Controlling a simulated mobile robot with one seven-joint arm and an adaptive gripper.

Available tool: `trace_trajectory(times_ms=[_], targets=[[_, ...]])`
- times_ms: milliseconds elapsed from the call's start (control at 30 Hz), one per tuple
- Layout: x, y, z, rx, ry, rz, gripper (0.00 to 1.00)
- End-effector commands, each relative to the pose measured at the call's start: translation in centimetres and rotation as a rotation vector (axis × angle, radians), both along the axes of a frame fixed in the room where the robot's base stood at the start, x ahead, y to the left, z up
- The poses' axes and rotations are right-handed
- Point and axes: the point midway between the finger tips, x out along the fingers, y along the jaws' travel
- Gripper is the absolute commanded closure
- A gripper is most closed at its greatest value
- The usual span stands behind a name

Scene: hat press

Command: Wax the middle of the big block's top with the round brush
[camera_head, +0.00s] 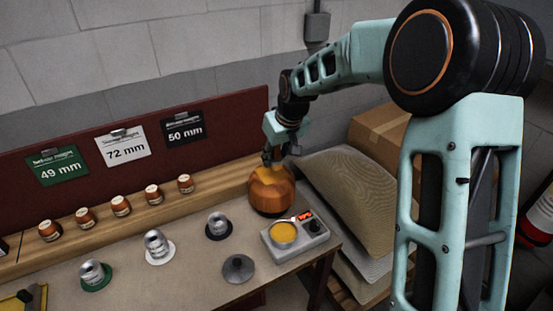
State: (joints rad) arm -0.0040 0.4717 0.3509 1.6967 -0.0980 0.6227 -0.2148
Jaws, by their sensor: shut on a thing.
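The big block (275,198) is a rounded orange-brown wooden form at the back right of the bench. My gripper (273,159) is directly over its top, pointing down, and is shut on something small. I take this to be the round brush, but it is too small and too covered by the fingers to make out. A paler yellow-orange patch shows on the block's top below the fingers. I cannot tell whether the brush touches the block. An open pot of yellow wax (284,233) sits on a grey heater (305,245) with a red display, in front of the block.
A dark grey lid (238,269) lies left of the heater. Metal cans stand on green (97,284), white (160,258) and black (219,237) discs. Several small brown jars line a wooden ledge (85,241). Sacks (355,200) and a cardboard box (381,133) are at right.

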Motion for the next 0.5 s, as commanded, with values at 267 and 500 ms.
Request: trace_trajectory(times_ms=[267, 500], targets=[[-0.1, 0.2, 1.9, 0.0, 0.0, -0.001, 0.94], [-0.1, 0.2, 1.9, 0.0, 0.0, -0.001, 0.94]])
